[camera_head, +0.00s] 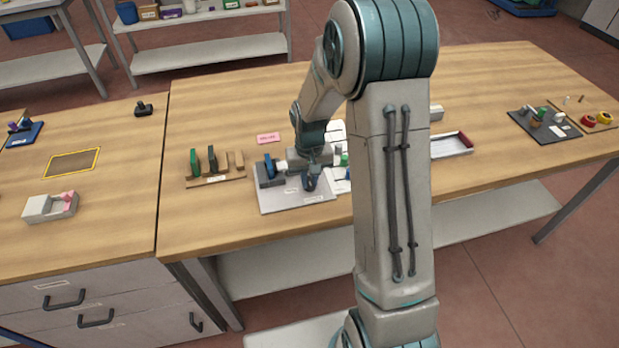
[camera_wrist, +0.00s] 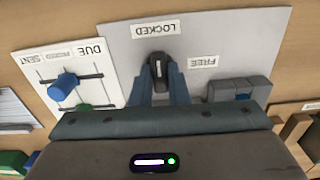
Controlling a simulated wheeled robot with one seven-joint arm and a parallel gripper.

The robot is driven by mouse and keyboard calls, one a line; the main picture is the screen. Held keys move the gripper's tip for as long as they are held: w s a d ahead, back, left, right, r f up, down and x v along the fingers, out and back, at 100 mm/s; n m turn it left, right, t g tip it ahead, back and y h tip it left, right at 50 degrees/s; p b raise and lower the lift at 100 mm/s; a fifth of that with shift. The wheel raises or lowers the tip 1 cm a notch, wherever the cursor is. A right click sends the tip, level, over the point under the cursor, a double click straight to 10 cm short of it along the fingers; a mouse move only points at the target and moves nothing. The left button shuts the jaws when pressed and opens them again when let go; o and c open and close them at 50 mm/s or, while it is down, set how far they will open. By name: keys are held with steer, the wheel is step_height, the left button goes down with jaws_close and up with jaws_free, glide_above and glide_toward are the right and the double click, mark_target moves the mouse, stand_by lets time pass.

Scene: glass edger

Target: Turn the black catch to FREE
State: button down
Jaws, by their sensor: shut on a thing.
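The black catch (camera_wrist: 158,68) stands on a grey plate (camera_wrist: 118,48) in the wrist view. Its long side runs up and down the picture, and its far end points to the LOCKED label (camera_wrist: 156,29). The FREE label (camera_wrist: 203,62) lies to the right of the catch in that upside-down view. My gripper (camera_wrist: 159,80) is shut on the catch, one blue-grey finger on each side. In the head view the grey plate (camera_head: 300,202) lies near the table's front edge, and my gripper hides much of the catch.
A grey block holding a blue part (camera_wrist: 240,92) sits on the plate. Beside it lies a white DUE/SENT board (camera_wrist: 88,62) with blue and green knobs. A wooden rack (camera_head: 215,180) with green and black pieces stands left of the plate in the head view.

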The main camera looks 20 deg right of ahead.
steer(key=m+b, duration=0.2)
steer(key=m, duration=0.6)
steer(key=shift+m, duration=0.3)
steer(key=m, duration=0.4)
steer(key=shift+r+m, duration=0.1)
steer(key=shift+m, duration=0.2)
steer(key=shift+m+p, duration=1)
steer(key=shift+m, duration=1.2)
steer(key=c, duration=1.4)
jaws_free()
